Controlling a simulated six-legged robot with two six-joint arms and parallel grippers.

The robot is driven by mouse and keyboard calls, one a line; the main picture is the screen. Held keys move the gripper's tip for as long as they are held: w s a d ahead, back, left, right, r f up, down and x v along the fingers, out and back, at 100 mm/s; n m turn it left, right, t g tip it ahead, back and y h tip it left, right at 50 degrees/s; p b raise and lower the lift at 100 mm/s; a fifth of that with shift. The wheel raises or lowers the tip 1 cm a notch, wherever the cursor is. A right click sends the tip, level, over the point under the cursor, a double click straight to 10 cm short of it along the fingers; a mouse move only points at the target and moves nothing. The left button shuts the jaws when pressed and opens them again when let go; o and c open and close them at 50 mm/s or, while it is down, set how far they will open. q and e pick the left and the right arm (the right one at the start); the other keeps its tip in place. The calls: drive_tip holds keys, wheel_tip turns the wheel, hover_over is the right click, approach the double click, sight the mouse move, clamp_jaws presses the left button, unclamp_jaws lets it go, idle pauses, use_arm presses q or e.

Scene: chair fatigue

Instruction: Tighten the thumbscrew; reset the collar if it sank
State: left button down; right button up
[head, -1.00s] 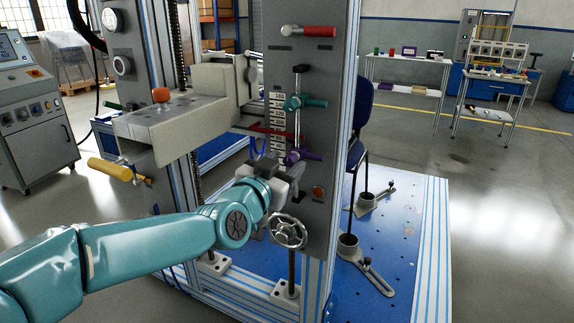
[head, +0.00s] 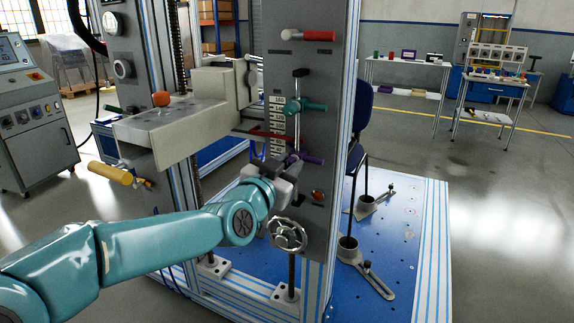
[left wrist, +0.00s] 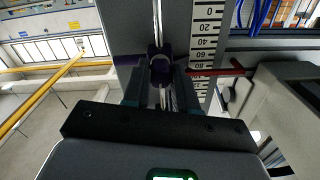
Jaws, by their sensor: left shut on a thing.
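A purple collar (head: 313,159) with a purple thumbscrew sits on the vertical rod of the grey column. In the left wrist view the thumbscrew (left wrist: 160,66) faces me in the middle, between the fingertips. My left gripper (head: 287,170) reaches up to it from the lower left and is shut on it; in the left wrist view the fingers (left wrist: 161,88) stand on both sides. A teal collar (head: 308,104) is higher on the same rod. My right gripper is not in view.
A handwheel (head: 287,234) and an orange button (head: 318,196) are close below and right of my left gripper. A red handle (head: 311,36) is high on the column. A beige block (head: 178,122) juts out left. A chair (head: 359,130) stands behind.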

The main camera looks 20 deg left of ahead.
use_arm(q)
drive_tip(key=m+p, duration=0.2)
drive_tip(key=m, duration=0.2)
drive_tip(key=shift+m, duration=0.3)
drive_tip(key=m+p, duration=0.1)
drive_tip(key=m, duration=0.5)
drive_tip(key=m+p, duration=0.1)
drive_tip(key=m, duration=0.5)
drive_tip(key=m+p, duration=0.1)
drive_tip(key=m, duration=0.5)
drive_tip(key=shift+d+f+m+p, duration=0.1)
drive_tip(key=shift+f+m+p, duration=0.2)
drive_tip(key=shift+p, duration=0.1)
drive_tip(key=c, duration=0.9)
unclamp_jaws()
drive_tip(key=shift+r, duration=0.1)
